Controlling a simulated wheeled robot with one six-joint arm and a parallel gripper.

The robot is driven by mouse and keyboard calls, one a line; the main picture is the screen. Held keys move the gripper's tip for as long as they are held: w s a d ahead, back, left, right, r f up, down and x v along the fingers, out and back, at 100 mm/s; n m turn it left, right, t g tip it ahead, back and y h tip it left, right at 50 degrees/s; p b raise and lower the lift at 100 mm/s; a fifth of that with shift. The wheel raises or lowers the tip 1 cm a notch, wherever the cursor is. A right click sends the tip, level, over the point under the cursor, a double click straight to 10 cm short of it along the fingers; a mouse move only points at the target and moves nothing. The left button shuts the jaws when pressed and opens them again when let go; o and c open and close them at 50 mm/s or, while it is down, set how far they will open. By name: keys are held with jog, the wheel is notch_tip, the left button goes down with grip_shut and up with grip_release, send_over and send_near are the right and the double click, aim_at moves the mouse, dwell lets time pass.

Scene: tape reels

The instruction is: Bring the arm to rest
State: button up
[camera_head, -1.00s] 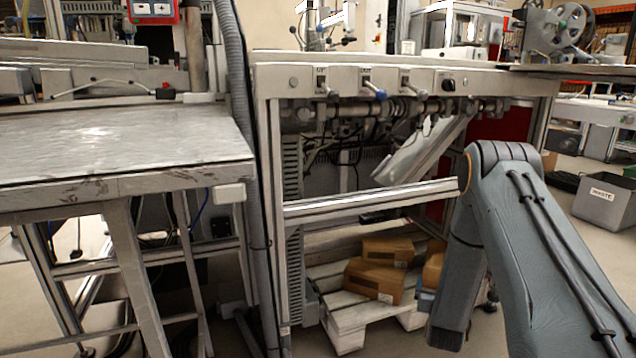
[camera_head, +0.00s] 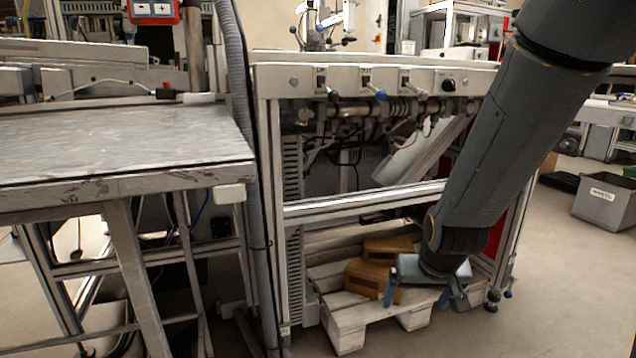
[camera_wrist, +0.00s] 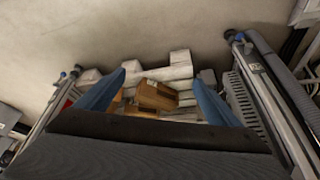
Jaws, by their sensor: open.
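My gripper (camera_head: 424,305) hangs at the lower right of the head view, pointing down in front of the machine frame. Its blue fingers stand apart with nothing between them. In the wrist view my gripper (camera_wrist: 160,92) also shows open, with one blue finger on each side. Beyond the fingertips lie cardboard boxes (camera_wrist: 155,95) on a white pallet (camera_wrist: 181,66). My dark grey arm comes down from the upper right of the head view and hides part of the machine's right side.
A machine frame (camera_head: 350,213) with knobs and hoses stands in the middle. Under it are cardboard boxes (camera_head: 368,279) on the white pallet (camera_head: 346,325). A metal table (camera_head: 115,145) is at left. A grey waste bin (camera_head: 604,203) stands at right. The floor at lower right is clear.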

jog(key=s+a+r+g, duration=0.2)
jog(key=s+r, duration=0.1)
jog(key=s, duration=0.7)
jog(key=s+a+r+n+g+y+p, duration=0.1)
jog(key=s+a+r+n, duration=0.35)
jog(key=s+a, duration=0.5)
jog(key=s+a+r+n+g+y+p, duration=0.1)
jog(key=s+a+r+n+g+p, duration=0.15)
jog(key=s+a+r, duration=0.65)
jog(key=d+r+m+p, duration=0.2)
jog(key=d+r+p, duration=0.4)
jog(key=p, duration=0.6)
jog(key=w+d+r+m+h+p, duration=0.1)
jog(key=d+r+m+p, duration=0.1)
jog(key=d+r+p, duration=0.4)
jog(key=d+r+m+p, duration=0.2)
jog(key=d+r+p, duration=0.4)
jog(key=r+p, duration=0.7)
jog(key=shift+w+d+r+t+h+p, duration=0.3)
jog(key=shift+d+r+t+h+p, duration=0.1)
jog(key=shift+p, duration=2.7)
